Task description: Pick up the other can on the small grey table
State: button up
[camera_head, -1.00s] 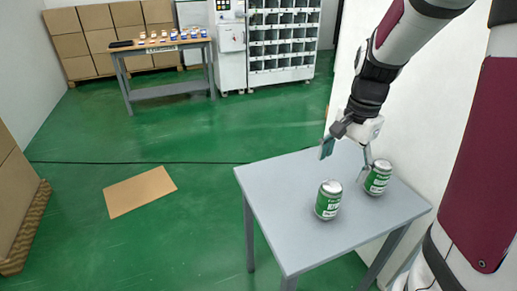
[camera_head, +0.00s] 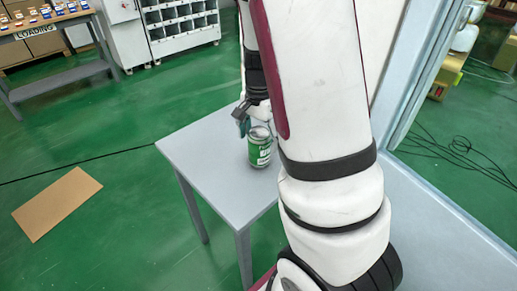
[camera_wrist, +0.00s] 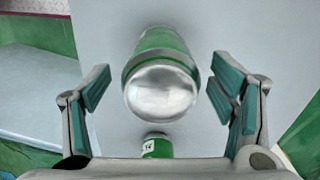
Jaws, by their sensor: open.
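A green and silver can (camera_head: 260,150) stands upright on the small grey table (camera_head: 205,150) in the head view. My gripper (camera_wrist: 160,82) is open. In the wrist view a can with a silver end (camera_wrist: 162,88) shows between its two spread fingers, with a gap on both sides. A second green can (camera_wrist: 157,147) shows lower in that view, partly cut off by the gripper body. In the head view only part of my gripper shows, just behind the can; my arm hides the rest and the table's right part. I cannot tell which wrist-view can is the one in the head view.
A loading table (camera_head: 75,83) with small boxes and a white shelf unit (camera_head: 185,30) stand at the back left. A cardboard sheet (camera_head: 57,204) lies on the green floor. A glass partition with a grey frame (camera_head: 408,80) is at the right. Cables lie beyond it.

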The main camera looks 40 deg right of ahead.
aim_at(259, 150)
notch_tip(259, 150, down, 5)
jog(key=shift+d+f+b, duration=0.1)
jog(key=shift+b, duration=0.65)
jog(key=c, duration=1.6)
